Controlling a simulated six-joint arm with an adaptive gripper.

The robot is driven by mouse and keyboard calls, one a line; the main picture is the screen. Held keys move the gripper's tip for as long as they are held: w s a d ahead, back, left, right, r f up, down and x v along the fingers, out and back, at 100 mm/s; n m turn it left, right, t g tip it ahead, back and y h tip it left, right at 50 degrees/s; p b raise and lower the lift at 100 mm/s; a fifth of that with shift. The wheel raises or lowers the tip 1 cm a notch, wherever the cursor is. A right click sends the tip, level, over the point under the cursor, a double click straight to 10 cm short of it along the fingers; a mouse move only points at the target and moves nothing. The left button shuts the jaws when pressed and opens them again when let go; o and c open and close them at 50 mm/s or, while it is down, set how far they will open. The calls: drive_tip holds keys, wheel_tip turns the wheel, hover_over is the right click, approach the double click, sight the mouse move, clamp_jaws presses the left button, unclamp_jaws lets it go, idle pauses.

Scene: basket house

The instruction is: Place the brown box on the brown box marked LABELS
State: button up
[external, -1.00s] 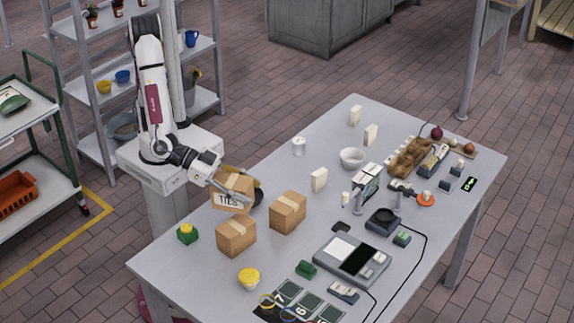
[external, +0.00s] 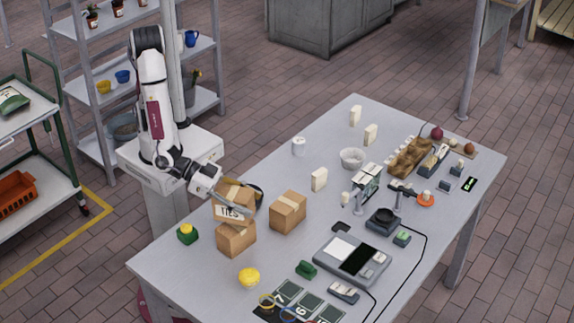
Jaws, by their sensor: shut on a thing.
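My gripper (external: 238,194) is shut on a brown box (external: 234,196) with a white tag reading TIES on its front. The held box is just above and partly behind another brown box (external: 236,239) that stands on the table. I cannot tell whether the two boxes touch. A third brown box (external: 288,211) stands to the right, apart from them. No LABELS marking is readable on either standing box.
The grey table (external: 180,270) also holds a green box with a yellow top (external: 187,233), a yellow-topped container (external: 249,277), a scale-like device (external: 352,260) and a white bowl (external: 352,158). White blocks stand farther back. The table's near-left corner is clear.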

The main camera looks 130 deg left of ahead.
drive_tip(key=shift+f, duration=1.75)
drive_tip(key=shift+f, duration=0.1)
drive_tip(key=o, duration=1.2)
drive_tip(key=shift+o, duration=0.2)
drive_tip(key=shift+s+d+r, duration=0.2)
drive_tip(key=shift+s+r, duration=0.1)
drive_tip(key=shift+s, duration=0.05)
drive_tip(key=v, duration=1.1)
drive_tip(key=shift+d, duration=0.1)
